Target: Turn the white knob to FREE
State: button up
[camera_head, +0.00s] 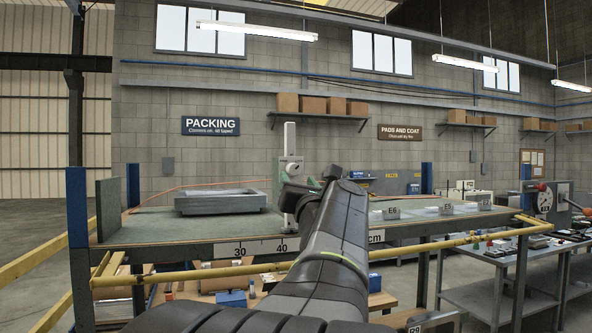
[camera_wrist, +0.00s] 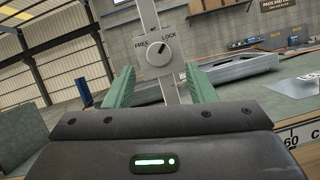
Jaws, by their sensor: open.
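The white knob (camera_wrist: 157,53) is round and sits on a grey plate (camera_wrist: 158,30) marked FREE at left and LOCK at right. Its dark pointer line slants up and right, toward LOCK. The plate is on an upright pale post (camera_head: 290,140), which stands on the bench in the head view. My gripper (camera_wrist: 159,78) is open, with one green finger on each side below the knob in the wrist view.
A grey tray (camera_head: 220,202) lies on the bench (camera_head: 150,232) left of the post. Bins marked E6 (camera_head: 392,213) and similar labels stand to the right. A yellow rail (camera_head: 430,247) runs along the front. A side table (camera_head: 500,258) with small items is at right.

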aim_at(295, 173)
jog(key=x, duration=0.3)
jog(key=shift+s+r+p, duration=0.1)
jog(key=shift+r+p, duration=0.1)
jog(key=shift+p, duration=0.2)
jog(key=shift+w, duration=0.35)
jog(key=shift+s, duration=0.1)
jog(key=shift+c, duration=0.4)
jog(key=c, duration=0.9)
